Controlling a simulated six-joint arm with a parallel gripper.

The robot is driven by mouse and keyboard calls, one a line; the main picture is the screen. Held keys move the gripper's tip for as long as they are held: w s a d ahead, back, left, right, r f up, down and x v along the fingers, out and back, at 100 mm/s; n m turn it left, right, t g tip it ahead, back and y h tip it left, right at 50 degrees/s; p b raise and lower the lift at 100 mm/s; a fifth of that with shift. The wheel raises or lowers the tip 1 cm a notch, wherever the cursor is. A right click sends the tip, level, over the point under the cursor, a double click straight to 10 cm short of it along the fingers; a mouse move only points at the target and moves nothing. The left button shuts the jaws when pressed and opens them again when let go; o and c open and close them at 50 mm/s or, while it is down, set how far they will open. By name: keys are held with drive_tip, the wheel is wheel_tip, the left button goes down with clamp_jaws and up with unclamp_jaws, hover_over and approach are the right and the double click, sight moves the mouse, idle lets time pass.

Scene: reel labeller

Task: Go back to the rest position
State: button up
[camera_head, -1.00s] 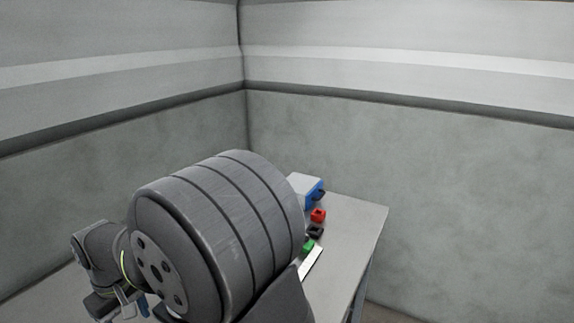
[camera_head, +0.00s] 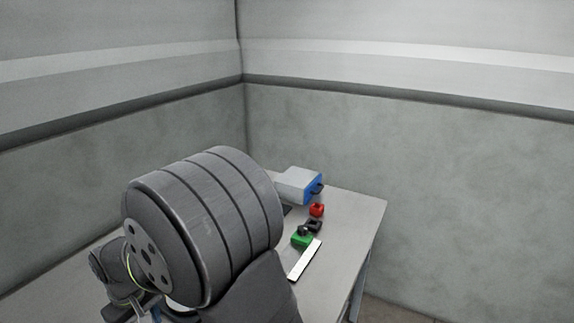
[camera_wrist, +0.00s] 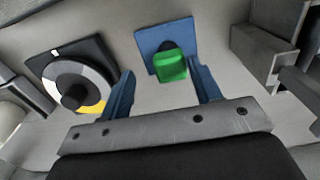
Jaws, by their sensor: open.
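My gripper (camera_wrist: 160,72) shows in the wrist view with its two blue fingers apart and nothing held between them. Beyond the fingers, a green block (camera_wrist: 171,68) sits on a dark stub over a blue square plate (camera_wrist: 150,42). It appears between the fingertips in the picture, but I see no finger closed on it. In the head view my large grey arm link covers the left of the table, and my wrist is low at the left; the fingers are mostly hidden there.
In the wrist view, a black square base (camera_wrist: 95,50) carries a grey, white and yellow disc. A grey bracket (camera_wrist: 265,50) stands at right.

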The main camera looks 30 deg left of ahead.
drive_tip(key=w+d+r, duration=0.4)
drive_tip(key=w+d, duration=0.2)
drive_tip(key=w, duration=0.5)
drive_tip(key=w+d+r, duration=0.4)
drive_tip(key=w+d, duration=0.2)
drive_tip(key=w, duration=0.5)
drive_tip(key=s+a+f, duration=0.2)
drive_tip(key=a, duration=0.1)
drive_tip(key=s+a+f, duration=0.2)
drive_tip(key=a+f, duration=0.1)
drive_tip(key=s+a+f, duration=0.2)
drive_tip(key=a, duration=0.2)
drive_tip(key=shift+s+a+f, duration=0.1)
drive_tip(key=shift+f, duration=0.9)
